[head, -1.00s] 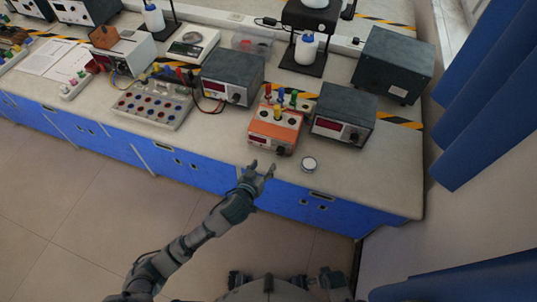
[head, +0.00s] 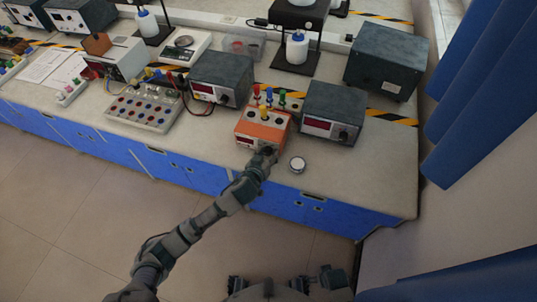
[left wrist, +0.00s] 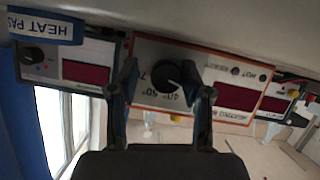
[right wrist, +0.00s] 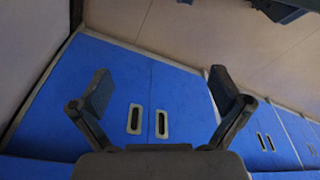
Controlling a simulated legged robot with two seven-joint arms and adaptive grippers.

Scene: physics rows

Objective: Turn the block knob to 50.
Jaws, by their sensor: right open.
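The orange-fronted heated block (head: 262,130) stands near the bench's front edge, with coloured pieces on top. My left gripper (head: 267,153) is at its front and hides the knob in the head view. In the left wrist view the black knob (left wrist: 168,75) lies between the fingers of my left gripper (left wrist: 165,82), which stand apart on either side of it. I cannot tell whether they touch it. Dial marks 40 and 50 show beside the knob; its pointer is unclear. My right gripper (right wrist: 162,92) is open and empty, facing the blue cabinet doors.
A small round jar (head: 297,164) stands on the bench right of the block; its heat paste label (left wrist: 45,28) shows in the left wrist view. Grey instruments flank the block, one at right (head: 333,112) and one at left (head: 221,77). Blue cabinets (right wrist: 150,90) are below.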

